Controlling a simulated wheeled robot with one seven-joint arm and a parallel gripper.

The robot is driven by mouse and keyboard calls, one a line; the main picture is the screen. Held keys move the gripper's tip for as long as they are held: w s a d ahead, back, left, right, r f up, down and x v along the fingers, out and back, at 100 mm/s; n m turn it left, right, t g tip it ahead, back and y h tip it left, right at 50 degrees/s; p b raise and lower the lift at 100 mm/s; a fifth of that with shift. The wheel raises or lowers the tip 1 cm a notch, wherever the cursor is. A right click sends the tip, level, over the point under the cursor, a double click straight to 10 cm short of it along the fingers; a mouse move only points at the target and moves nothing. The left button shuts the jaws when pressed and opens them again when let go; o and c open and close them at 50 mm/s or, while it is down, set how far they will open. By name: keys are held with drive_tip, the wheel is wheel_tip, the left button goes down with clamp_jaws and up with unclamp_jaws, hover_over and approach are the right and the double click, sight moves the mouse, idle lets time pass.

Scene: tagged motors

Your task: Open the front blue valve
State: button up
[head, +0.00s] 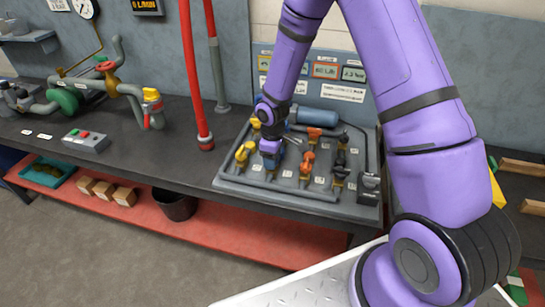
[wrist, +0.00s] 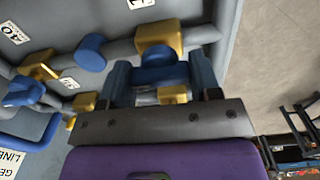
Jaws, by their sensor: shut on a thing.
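A grey valve panel (head: 330,208) lies on the bench, carrying yellow, orange, black and blue valve handles. My gripper (head: 270,158) reaches down to the panel's front row, just right of a yellow valve (head: 244,151). In the wrist view my gripper (wrist: 162,82) has a finger on each side of a blue valve handle (wrist: 160,70) and is shut on it. The handle sits on a brass valve body (wrist: 160,36) on a grey pipe. My arm and gripper largely hide this valve in the head view, so its angle is hard to tell there.
An orange-handled valve (head: 306,163) and a black-handled valve (head: 340,165) stand close to the right of my gripper. A blue cylinder (head: 318,115) lies behind. Red vertical pipes (head: 190,70) rise to the left. A grey button box (head: 86,140) sits on the bench farther left.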

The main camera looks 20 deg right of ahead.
idle(0.4)
drive_tip(key=o, duration=0.9)
wheel_tip(320, 180, up, 11)
drive_tip(key=shift+f, duration=0.1)
idle(0.4)
